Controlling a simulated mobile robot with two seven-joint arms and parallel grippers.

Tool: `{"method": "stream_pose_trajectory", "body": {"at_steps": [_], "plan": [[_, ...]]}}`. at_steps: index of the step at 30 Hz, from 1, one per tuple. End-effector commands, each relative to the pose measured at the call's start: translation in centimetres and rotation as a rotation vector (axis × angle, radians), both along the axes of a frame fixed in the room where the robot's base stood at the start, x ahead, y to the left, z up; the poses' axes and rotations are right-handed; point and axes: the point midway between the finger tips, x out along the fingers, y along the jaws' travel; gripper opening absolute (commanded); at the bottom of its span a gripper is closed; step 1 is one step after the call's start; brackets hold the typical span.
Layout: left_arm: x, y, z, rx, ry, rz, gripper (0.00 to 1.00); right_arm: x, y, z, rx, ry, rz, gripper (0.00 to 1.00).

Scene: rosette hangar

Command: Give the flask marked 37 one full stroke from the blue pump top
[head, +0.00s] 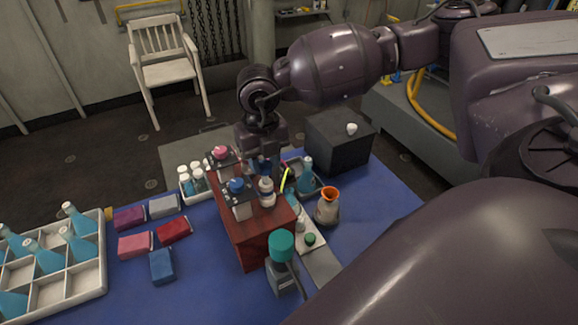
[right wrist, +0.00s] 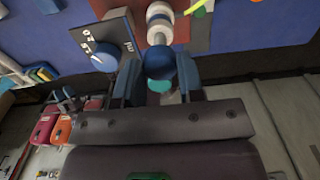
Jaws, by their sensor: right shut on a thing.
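My right gripper (head: 264,160) reaches down from above at the back of a red-brown stand (head: 247,233). In the right wrist view my right gripper (right wrist: 160,75) is shut on a rounded blue top (right wrist: 160,60), which I take for the blue pump top. Its lower parts are hidden. A blue knob (head: 236,185) and a pink knob (head: 221,152) sit on dark plates on the stand. A white bottle (head: 267,192) stands beside the blue knob. No mark 37 is readable on any flask. My left gripper is not in view.
A white crate (head: 85,292) with several teal flasks stands at left. Coloured blocks (head: 174,230) lie near it.

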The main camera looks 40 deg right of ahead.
Motion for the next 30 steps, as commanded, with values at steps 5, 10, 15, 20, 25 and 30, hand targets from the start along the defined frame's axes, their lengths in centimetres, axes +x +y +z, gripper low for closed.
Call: {"method": "stream_pose_trajectory", "body": {"at_steps": [5,10,15,20,25,30], "plan": [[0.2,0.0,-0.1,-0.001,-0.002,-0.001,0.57,-0.1,0.0,-0.4,0.000,0.003,0.001,0.20],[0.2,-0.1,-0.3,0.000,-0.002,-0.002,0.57,-0.1,0.0,-0.7,0.000,0.003,0.001,0.20],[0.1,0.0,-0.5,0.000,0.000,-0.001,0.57,-0.1,0.0,-1.0,0.000,0.003,0.001,0.20],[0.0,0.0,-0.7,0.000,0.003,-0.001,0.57,-0.1,0.0,-1.3,0.000,0.003,0.001,0.20],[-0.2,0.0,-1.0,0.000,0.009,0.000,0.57,-0.1,0.0,-1.5,0.000,0.004,0.000,0.20],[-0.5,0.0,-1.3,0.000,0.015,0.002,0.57,-0.1,0.0,-1.8,0.000,0.004,0.000,0.20]]}}
